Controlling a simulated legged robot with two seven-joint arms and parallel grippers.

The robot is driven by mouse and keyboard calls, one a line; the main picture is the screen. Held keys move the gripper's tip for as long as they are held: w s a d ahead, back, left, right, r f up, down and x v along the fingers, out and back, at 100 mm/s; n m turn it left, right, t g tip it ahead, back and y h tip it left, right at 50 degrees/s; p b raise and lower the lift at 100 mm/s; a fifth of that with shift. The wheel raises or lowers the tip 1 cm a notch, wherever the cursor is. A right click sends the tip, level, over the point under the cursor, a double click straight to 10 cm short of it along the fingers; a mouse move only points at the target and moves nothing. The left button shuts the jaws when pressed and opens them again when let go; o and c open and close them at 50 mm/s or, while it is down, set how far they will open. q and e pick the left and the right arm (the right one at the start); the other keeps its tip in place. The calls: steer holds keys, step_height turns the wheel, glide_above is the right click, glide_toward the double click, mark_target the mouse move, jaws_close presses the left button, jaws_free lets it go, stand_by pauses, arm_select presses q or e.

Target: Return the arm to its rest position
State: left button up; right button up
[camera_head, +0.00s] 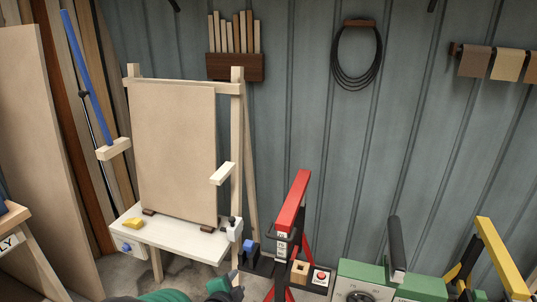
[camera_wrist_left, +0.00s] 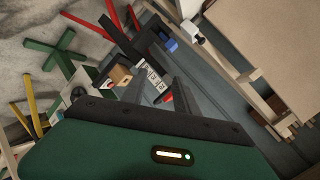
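My left arm (camera_head: 165,296) enters at the bottom edge of the head view, green and dark grey. My left gripper (camera_head: 228,286) is partly cut off there, in front of the easel's white shelf and left of the red stand. In the left wrist view the gripper's two grey fingers (camera_wrist_left: 160,90) stand apart with nothing held between them. The view past the fingers is tilted. My right gripper shows in neither view.
An easel with a tan board (camera_head: 175,150) and white shelf (camera_head: 170,235) stands left. A yellow piece (camera_head: 132,223) lies on the shelf. A red stand (camera_head: 293,204), green machine (camera_head: 395,284) and yellow post (camera_head: 502,258) are right. A corrugated wall closes the back.

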arm_select(q)
steer(key=s+a+f+n+g+y, duration=0.1)
steer(key=s+a+n+g, duration=0.5)
steer(key=s, duration=0.6)
steer(key=s+a+f+n+g+y, duration=0.15)
steer(key=s+a+n, duration=0.35)
steer(key=s+n, duration=0.5)
steer(key=s+r+m+g+p, duration=0.1)
steer(key=s+r+p, duration=0.2)
steer(key=r+p, duration=1.1)
steer(key=shift+s+d+r+m, duration=0.2)
steer(key=shift+d+r+m, duration=0.1)
steer(key=shift+r, duration=0.2)
